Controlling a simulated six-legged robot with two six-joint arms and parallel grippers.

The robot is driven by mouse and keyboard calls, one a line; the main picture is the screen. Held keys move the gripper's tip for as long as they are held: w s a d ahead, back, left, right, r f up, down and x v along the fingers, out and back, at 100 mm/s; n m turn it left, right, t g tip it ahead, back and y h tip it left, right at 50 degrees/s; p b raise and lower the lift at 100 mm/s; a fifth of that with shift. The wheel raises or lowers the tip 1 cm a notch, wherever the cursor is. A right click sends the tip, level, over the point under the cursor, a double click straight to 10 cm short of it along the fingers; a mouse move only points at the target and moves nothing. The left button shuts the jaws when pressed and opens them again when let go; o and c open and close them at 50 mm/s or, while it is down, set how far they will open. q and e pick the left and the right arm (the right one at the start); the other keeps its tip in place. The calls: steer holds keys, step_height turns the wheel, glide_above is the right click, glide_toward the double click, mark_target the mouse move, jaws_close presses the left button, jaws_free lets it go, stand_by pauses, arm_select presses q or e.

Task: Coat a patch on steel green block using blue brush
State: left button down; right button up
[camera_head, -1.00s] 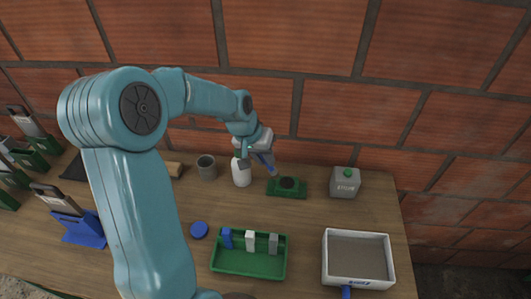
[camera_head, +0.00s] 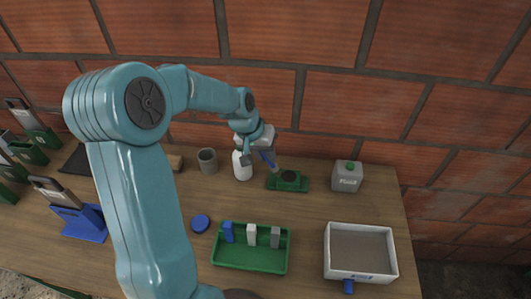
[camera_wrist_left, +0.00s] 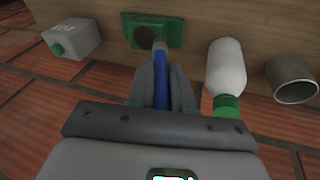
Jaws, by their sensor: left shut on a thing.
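My left gripper (camera_head: 262,151) is shut on the blue brush (camera_head: 268,160), over the back of the table. In the left wrist view the blue brush (camera_wrist_left: 161,80) stands between the fingers, its pale tip at the near edge of the green block (camera_wrist_left: 175,34). In the head view the green block (camera_head: 300,183) lies flat below and right of the gripper, with a dark round patch (camera_head: 289,176) on its top. The patch also shows in the wrist view (camera_wrist_left: 145,34). I cannot tell whether the tip touches the block. My right gripper is not in view.
A white bottle (camera_head: 242,167) with a green cap and a grey cup (camera_head: 207,161) stand left of the block. A grey canister (camera_head: 346,177) stands right. In front are a green tray (camera_head: 250,258), a white box (camera_head: 360,277) and a blue disc (camera_head: 200,223). A brick wall rises behind.

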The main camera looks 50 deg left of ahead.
arm_select(q)
steer(key=shift+f, duration=0.2)
steer(key=shift+a+f, duration=0.15)
steer(key=shift+f, duration=0.05)
steer(key=shift+b, duration=0.35)
steer(key=shift+f, duration=0.1)
steer(key=shift+f+b, duration=0.3)
